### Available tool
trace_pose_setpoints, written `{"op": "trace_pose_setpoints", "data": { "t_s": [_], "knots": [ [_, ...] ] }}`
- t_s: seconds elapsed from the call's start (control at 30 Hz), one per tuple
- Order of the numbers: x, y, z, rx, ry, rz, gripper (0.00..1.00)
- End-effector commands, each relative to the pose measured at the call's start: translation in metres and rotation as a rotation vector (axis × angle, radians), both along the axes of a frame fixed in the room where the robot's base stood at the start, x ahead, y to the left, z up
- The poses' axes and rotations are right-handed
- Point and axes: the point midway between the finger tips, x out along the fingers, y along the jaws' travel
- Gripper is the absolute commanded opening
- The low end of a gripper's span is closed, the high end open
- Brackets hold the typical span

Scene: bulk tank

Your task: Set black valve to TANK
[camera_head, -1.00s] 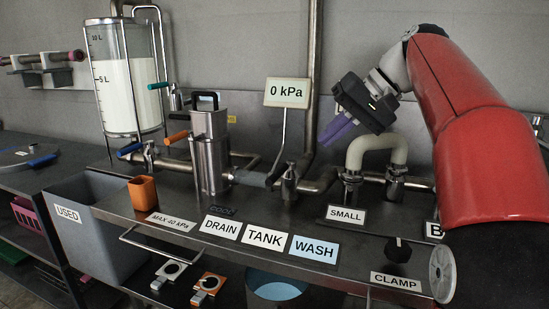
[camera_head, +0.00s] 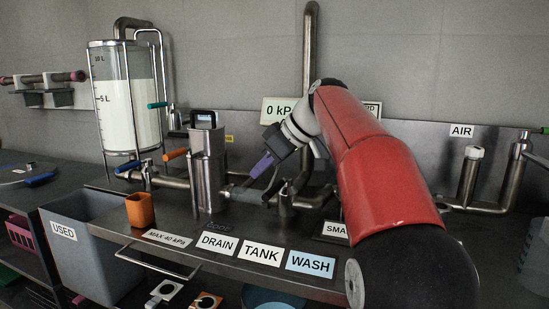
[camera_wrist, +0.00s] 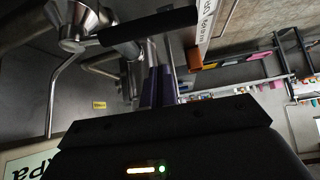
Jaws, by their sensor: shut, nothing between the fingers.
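The black valve handle (camera_wrist: 150,27) is a straight dark bar on a steel valve body (camera_wrist: 85,28), crossing the top of the wrist view. In the head view the valve body (camera_head: 287,196) stands on the bench behind the WASH label (camera_head: 310,262); my gripper partly hides the handle there. The TANK label (camera_head: 262,254) lies between DRAIN (camera_head: 217,242) and WASH. My gripper (camera_head: 255,174) has purple fingers, shut and empty, pointing down-left near the handle. In the wrist view the fingertips (camera_wrist: 157,66) lie just below the bar; whether they touch it I cannot tell.
The 0 kPa display (camera_head: 282,111) is behind my arm. An orange cup (camera_head: 140,209), a grey USED bin (camera_head: 85,243) and a glass tank (camera_head: 125,105) are further left.

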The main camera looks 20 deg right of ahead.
Motion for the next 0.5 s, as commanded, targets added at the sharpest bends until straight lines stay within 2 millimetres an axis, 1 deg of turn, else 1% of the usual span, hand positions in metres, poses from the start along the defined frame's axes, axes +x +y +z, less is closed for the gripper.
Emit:
{"op": "trace_pose_setpoints", "data": {
  "t_s": [0.03, 0.1, 0.2, 0.3, 0.5],
  "knots": [
    [0.005, 0.006, -0.010, 0.001, 0.002, 0.002, 0.00],
    [0.011, 0.014, -0.020, 0.000, 0.003, 0.002, 0.00],
    [-0.001, -0.002, -0.020, 0.000, -0.001, -0.005, 0.00],
    [-0.008, -0.010, -0.023, 0.000, 0.000, -0.003, 0.00],
    [-0.015, -0.018, -0.025, 0.000, 0.000, -0.001, 0.00]
  ]
}}
